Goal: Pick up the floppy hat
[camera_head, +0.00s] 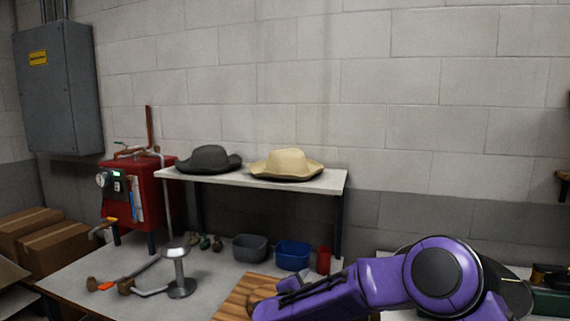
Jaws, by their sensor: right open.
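Two wide-brimmed hats rest on the raised white shelf (335,180) at the back. The dark grey hat (209,159) is on the left and the tan hat (285,163) is on the right, with its brim curving unevenly. I cannot tell for sure which one is called the floppy hat. My right arm comes in from the lower right. My right gripper (254,304) is low at the bottom of the view, over the wooden board, well below and in front of both hats. It is open and holds no hat. My left gripper is out of view.
A red machine (136,190) with a gauge stands left of the shelf. A metal stand (180,277) is on the table before it. A grey bin (250,248), a blue bin (292,255) and a red cup (323,260) sit under the shelf. The wooden board (236,296) lies in front.

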